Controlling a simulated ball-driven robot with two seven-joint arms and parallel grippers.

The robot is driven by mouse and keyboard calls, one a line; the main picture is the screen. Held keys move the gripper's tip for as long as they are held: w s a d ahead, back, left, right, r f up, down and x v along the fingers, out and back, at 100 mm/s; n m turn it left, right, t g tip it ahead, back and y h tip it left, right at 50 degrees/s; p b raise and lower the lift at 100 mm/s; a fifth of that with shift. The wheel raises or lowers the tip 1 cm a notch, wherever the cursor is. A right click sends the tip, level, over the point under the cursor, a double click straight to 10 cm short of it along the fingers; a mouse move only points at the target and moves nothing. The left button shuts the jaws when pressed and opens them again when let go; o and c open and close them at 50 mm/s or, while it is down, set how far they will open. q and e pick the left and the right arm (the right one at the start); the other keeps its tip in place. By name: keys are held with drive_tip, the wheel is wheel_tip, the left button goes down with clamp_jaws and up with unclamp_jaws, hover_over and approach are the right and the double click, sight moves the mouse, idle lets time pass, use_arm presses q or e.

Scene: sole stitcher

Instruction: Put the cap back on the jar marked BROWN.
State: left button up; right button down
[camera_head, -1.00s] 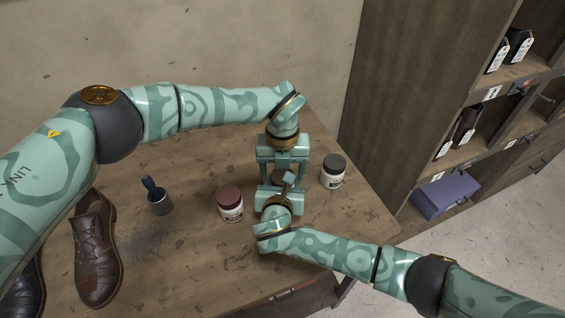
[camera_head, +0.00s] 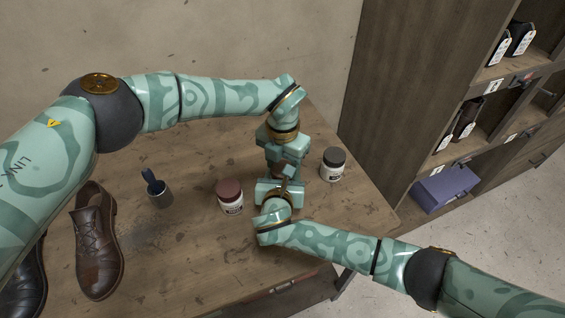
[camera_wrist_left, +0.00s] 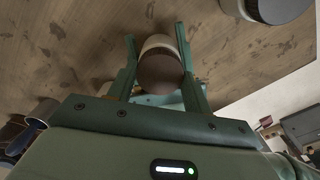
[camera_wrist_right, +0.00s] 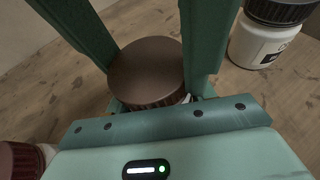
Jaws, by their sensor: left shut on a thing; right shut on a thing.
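A dark brown cap (camera_wrist_right: 147,72) sits at the top of a white jar (camera_wrist_left: 158,43) between my two grippers. My left gripper (camera_wrist_left: 160,65) comes from above and is shut on the cap. My right gripper (camera_wrist_right: 150,75) comes from the near side and appears shut on the jar below the cap. Only a sliver of the jar's white body (camera_wrist_right: 187,99) shows in the right wrist view. In the head view the grippers (camera_head: 285,160) mostly hide the jar and cap. The jar's label is hidden, and I cannot tell whether the cap is fully seated.
A jar with a reddish-brown cap (camera_head: 230,197) stands left of the grippers, and a black-capped jar (camera_head: 333,165) stands right. Shelves (camera_head: 425,90) rise at the right. The table's front middle is clear.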

use_arm(q)
drive_tip(key=o, duration=1.1)
drive_tip(key=shift+s, duration=0.1)
drive_tip(key=shift+d, duration=0.1)
drive_tip(key=shift+r, duration=2.3)
drive_tip(key=shift+c, duration=0.5)
